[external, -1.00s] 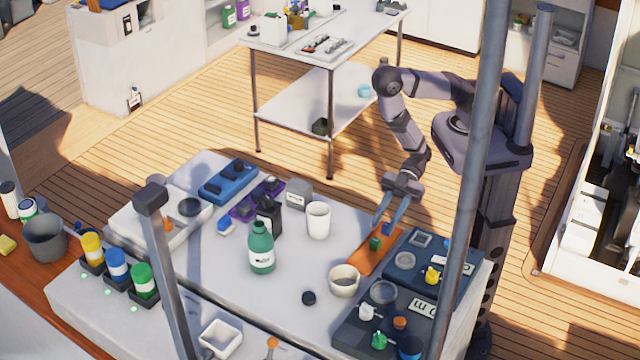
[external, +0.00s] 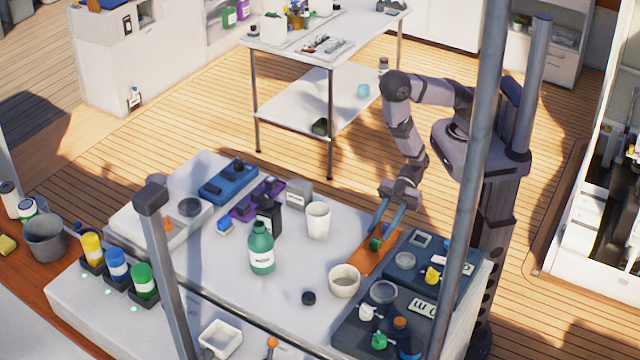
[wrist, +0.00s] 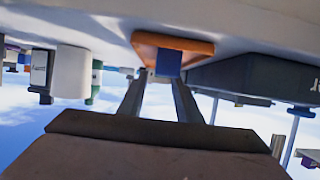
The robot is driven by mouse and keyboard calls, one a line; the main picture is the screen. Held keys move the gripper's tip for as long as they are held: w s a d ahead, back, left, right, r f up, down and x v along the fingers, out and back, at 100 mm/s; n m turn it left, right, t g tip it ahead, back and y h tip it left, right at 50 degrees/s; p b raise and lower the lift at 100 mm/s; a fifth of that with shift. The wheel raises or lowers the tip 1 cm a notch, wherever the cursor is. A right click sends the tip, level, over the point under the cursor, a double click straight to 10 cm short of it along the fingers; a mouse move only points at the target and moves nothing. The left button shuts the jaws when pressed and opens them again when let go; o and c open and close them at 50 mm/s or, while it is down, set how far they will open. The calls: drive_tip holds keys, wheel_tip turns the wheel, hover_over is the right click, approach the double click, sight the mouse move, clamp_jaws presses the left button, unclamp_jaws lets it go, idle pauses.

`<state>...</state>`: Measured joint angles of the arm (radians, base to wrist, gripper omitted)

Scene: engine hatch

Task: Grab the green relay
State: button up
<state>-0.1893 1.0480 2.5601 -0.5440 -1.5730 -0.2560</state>
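The green relay (external: 376,243) is a small block standing on the orange tray (external: 362,262) at the right of the worktop. My gripper (external: 386,232) reaches down over the tray, its blue-grey fingertips close to the relay. In the wrist view, which looks upside down, the two fingers (wrist: 159,80) are apart. A bluish block (wrist: 168,62) shows just beyond and between the tips, on the orange tray (wrist: 190,46); it stands where the relay does but looks blue there. I cannot tell whether either finger touches it.
Dark panels (external: 437,262) with knobs and small parts lie right of the tray. A grey post (external: 472,150) crosses the view before my arm.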

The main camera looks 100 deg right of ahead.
sight(376, 239)
drive_tip(key=shift+w+a+f+b, duration=0.25)
drive_tip(key=shift+a+f+b, duration=0.1)
drive_tip(key=shift+a+b, duration=0.1)
drive_tip(key=shift+w+a+p, duration=0.65)
drive_tip(key=shift+a+p, duration=0.1)
drive_tip(key=shift+p, duration=0.3)
drive_tip(key=shift+x, duration=0.8)
drive_tip(key=shift+f, duration=0.1)
clamp_jaws()
